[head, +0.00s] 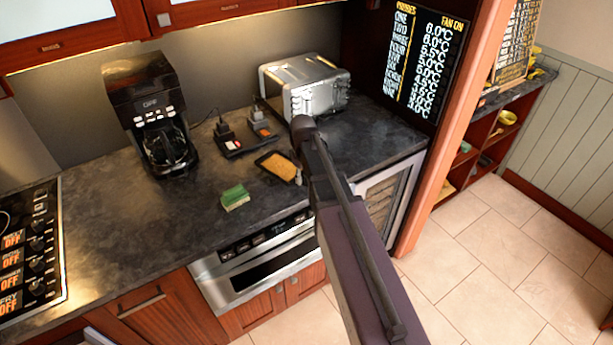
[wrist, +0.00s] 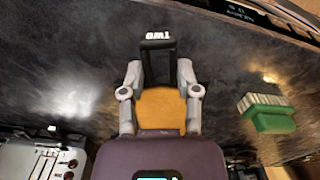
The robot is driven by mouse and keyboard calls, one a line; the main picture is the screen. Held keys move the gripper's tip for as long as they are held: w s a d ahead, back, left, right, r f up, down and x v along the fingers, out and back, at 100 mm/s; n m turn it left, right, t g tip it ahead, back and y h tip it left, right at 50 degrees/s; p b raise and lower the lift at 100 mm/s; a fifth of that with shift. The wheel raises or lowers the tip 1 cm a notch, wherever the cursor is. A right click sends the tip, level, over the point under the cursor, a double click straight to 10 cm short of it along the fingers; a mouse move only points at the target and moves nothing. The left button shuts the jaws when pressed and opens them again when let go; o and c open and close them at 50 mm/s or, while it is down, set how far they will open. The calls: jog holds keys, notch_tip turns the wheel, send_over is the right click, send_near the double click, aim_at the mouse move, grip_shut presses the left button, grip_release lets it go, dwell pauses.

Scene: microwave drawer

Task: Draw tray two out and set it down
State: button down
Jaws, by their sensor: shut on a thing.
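A small dark tray (head: 271,177) with golden-brown contents is over the dark countertop (head: 190,218), close to the front edge. In the wrist view its dark end (wrist: 158,43) carries the label TWO. My gripper (wrist: 159,68) is shut on this tray, one finger on each side of it. In the head view my gripper is at the tray's right end, partly hidden by my arm. I cannot tell whether the tray rests on the counter or is just above it.
The microwave drawer (head: 265,262) is shut below the counter. The counter's left middle is clear.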

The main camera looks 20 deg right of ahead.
aim_at(305, 188)
jog(key=shift+w+d+f, duration=0.15)
jog(key=shift+w+d, duration=0.2)
jog(key=shift+d, duration=0.15)
jog(key=shift+f, duration=0.1)
jog(key=shift+f+b, duration=1.7)
jog(key=shift+b, duration=0.1)
jog(key=shift+c, duration=1.3)
grip_release()
jog(key=shift+r, duration=0.2)
